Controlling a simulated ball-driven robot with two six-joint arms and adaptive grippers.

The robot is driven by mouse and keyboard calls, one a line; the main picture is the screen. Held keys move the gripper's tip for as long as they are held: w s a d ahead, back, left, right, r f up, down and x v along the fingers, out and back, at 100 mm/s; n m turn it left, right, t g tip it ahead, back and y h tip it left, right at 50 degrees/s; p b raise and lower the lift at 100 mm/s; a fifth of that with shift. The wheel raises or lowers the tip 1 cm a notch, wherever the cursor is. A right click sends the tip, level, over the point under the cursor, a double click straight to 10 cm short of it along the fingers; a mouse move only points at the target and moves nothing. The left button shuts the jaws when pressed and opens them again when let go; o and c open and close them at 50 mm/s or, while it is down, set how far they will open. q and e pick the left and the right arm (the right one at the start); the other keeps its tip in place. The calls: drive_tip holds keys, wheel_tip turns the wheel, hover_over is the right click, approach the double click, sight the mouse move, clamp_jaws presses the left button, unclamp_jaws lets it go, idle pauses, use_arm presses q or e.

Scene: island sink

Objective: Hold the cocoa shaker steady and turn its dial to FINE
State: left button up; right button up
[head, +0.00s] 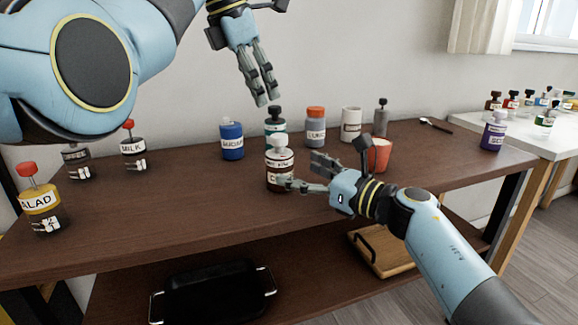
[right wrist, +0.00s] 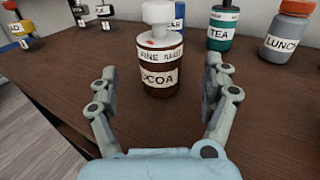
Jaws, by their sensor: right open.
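The cocoa shaker (head: 280,170) is a brown jar with a white top, standing upright on the dark wooden table. In the right wrist view the shaker (right wrist: 161,70) shows a COCOA label below a band with FINE and a second word that I cannot read surely. My right gripper (head: 301,173) is open, low over the table, with the shaker ahead of and between its fingers (right wrist: 160,92); I see no contact. My left gripper (head: 268,98) hangs above and behind the shaker, its fingers pointing down and close together. Whether it is fully shut is unclear.
A green TEA jar (head: 274,119) stands just behind the shaker, with a blue sugar jar (head: 231,142) to its left and a LUNCH jar (head: 315,127) to its right. An orange cup (head: 379,156) is beside my right wrist.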

sight(290, 167)
drive_tip(key=x, duration=0.5)
drive_tip(key=shift+w+a, duration=0.1)
drive_tip(key=shift+w, duration=0.1)
drive_tip(key=c, duration=1.3)
drive_tip(key=shift+c, duration=0.2)
